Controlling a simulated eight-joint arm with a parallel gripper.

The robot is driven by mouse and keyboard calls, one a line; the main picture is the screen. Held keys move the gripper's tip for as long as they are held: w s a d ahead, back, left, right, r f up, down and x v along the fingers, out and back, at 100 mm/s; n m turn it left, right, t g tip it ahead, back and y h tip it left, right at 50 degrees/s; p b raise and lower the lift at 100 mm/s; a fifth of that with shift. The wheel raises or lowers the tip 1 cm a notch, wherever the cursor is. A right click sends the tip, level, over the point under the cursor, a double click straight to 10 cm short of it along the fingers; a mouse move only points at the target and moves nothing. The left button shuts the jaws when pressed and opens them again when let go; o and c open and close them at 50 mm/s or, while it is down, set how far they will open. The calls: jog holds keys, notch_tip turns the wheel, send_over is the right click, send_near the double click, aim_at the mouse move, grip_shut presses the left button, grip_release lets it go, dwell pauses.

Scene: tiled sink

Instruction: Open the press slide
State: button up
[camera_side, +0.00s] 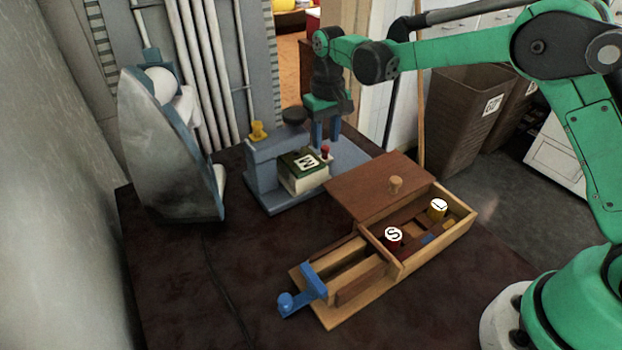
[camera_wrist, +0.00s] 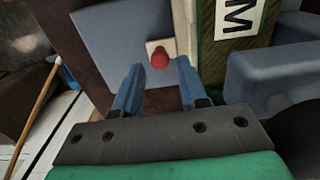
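A blue-grey press (camera_side: 268,168) stands at the back of the dark table, with a black round knob (camera_side: 295,116) on top. A block with a green top marked M (camera_side: 303,163) sits in it. A small red knob (camera_side: 325,151) stands beside the block; in the wrist view the red knob (camera_wrist: 159,58) sits on a cream piece over a blue-grey plate (camera_wrist: 115,35). My gripper (camera_side: 327,130) points down just above and behind the knob. In the wrist view my gripper (camera_wrist: 158,82) is open and empty, the knob appearing between and slightly beyond its fingertips. Which part slides is unclear.
A wooden box (camera_side: 456,236) holds a dark red cylinder marked S (camera_side: 392,240) and a yellow cylinder (camera_side: 437,210). Its brown lid (camera_side: 365,188) has a wooden knob. A blue handle piece (camera_side: 300,290) is at its front. An iron-shaped object (camera_side: 165,160) stands left.

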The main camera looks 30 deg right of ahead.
jog(key=shift+f, duration=1.15)
grip_shut()
dwell(0.5)
